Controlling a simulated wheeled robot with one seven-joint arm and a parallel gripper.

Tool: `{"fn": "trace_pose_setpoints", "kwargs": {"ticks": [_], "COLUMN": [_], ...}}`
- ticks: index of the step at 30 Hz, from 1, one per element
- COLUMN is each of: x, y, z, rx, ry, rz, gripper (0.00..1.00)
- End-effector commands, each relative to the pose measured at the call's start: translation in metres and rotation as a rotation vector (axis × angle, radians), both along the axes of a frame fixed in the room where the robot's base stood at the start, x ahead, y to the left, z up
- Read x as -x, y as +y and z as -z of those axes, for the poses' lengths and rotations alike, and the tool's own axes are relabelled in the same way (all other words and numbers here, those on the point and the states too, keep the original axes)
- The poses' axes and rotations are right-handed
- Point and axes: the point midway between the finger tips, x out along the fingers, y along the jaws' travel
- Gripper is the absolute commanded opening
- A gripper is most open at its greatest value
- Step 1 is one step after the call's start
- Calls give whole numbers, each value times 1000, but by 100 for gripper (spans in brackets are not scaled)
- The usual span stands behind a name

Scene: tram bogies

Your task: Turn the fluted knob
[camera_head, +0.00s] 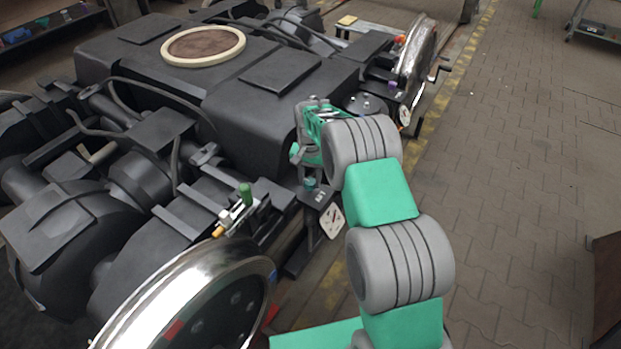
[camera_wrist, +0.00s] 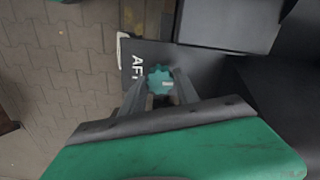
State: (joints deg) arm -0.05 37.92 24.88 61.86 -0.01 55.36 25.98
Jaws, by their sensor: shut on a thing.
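The fluted knob (camera_wrist: 159,79) is teal with a scalloped rim and a small pale mark. In the wrist view it sits between the two fingertips of my gripper (camera_wrist: 160,84), which is shut on it. In the head view the knob (camera_head: 310,183) is a small teal spot on a dark bracket, just below my gripper (camera_head: 309,178). My gripper points down at it beside the bogie frame. The fingers hide part of the knob's sides.
A dark plate with white letters (camera_wrist: 137,62) lies beside the knob. A white sign plate (camera_head: 332,221) hangs below the bracket. The large dark bogie (camera_head: 290,75) is to the left, with a shiny wheel (camera_head: 185,290) in front. The paved floor (camera_head: 520,190) to the right is mostly clear.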

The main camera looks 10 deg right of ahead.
Motion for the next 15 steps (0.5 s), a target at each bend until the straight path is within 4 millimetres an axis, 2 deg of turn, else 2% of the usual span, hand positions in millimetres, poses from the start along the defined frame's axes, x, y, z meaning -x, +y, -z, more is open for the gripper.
{"fn": "trace_pose_setpoints", "kwargs": {"ticks": [15], "x": [-1], "y": [0], "z": [-1], "rx": [0], "ry": [-2], "rz": [108], "gripper": [0]}}
